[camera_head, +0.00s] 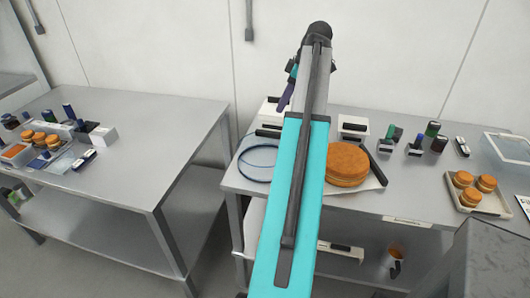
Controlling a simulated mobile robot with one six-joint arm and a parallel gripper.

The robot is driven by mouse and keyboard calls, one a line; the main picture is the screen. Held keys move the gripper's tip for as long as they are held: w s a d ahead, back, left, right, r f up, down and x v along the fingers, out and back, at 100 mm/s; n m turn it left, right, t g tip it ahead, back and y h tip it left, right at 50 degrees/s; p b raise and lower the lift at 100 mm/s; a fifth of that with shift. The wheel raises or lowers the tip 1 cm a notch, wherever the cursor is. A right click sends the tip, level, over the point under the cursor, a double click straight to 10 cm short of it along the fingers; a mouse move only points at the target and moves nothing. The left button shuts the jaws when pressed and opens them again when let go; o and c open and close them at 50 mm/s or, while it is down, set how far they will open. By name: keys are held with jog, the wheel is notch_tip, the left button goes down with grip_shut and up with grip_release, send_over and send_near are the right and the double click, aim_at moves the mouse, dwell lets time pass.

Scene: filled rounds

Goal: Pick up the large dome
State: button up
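A clear round thing with a thin dark blue rim (243,172) rests on the right-hand metal table, left of my arm. It may be the large dome; its height is hard to make out, and my arm covers or borders its right side. A large brown layered round (347,165) lies on a pale board just right of my arm. My arm rises through the middle of the view. My gripper (287,92) seems to show partly as dark pieces at the arm's far end, above the table's back; its fingers are unclear. I see nothing held.
The right-hand table (400,190) also bears small dark-capped stamps or bottles (416,144), a tray of small rounds (494,203) and a clear box (512,146). A left-hand table (150,140) has more rounds and small items, with bare metal on its right half. A wall stands behind.

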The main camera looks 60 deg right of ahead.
jog(key=p, duration=0.2)
send_over(270, 132)
jog(key=s, duration=0.2)
jog(key=shift+s+d+f, duration=0.1)
jog(key=shift+d+f, duration=0.1)
jog(key=shift+f, duration=1.8)
jog(key=shift+d+f, duration=0.15)
jog(key=shift+f, duration=1.8)
jog(key=shift+p+x, duration=1.25)
jog(key=shift+x, duration=1.35)
jog(key=shift+f, duration=0.15)
jog(key=shift+c, duration=0.5)
grip_shut()
